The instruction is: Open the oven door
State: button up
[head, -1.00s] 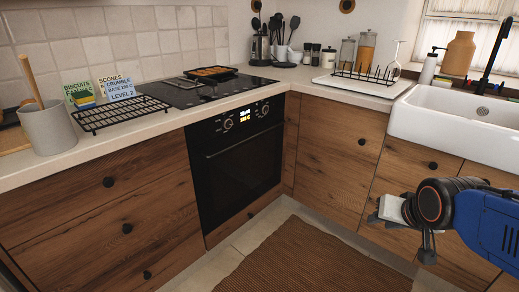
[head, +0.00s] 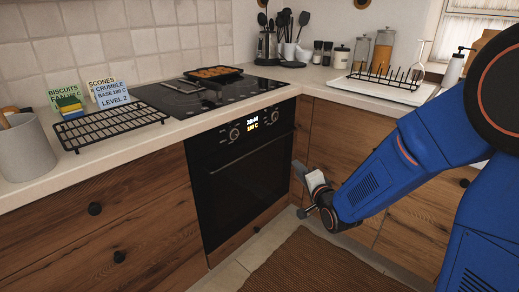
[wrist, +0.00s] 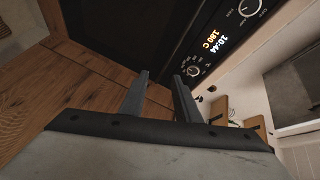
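The built-in oven (head: 240,185) has a black glass door that is closed, with a thin bar handle (head: 243,149) across its top. Two knobs and a lit display (head: 252,125) sit above the handle. My gripper (head: 299,188) is to the right of the oven, in front of the wooden corner cabinets, apart from the handle. In the wrist view my gripper's two fingers (wrist: 160,76) are spread with nothing between them. The wrist view also shows the dark oven front (wrist: 120,30) tilted ahead, with the display and knobs.
The counter above holds a wire rack (head: 110,124) with cards and a sponge, a black hob (head: 195,95) with a filled tray, and a dish rack (head: 385,86). Wooden drawers flank the oven. A brown rug (head: 315,265) lies on the floor before it.

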aim_at(260, 148)
jog(key=a+f+m+t+y, duration=0.2)
jog(key=a+f+m+y, duration=0.1)
jog(key=a, duration=0.4)
jog(key=x, duration=1.1)
jog(key=r+x, duration=0.1)
jog(key=x, duration=0.5)
jog(key=shift+s+a, duration=0.25)
jog(key=shift+c, duration=0.5)
grip_shut()
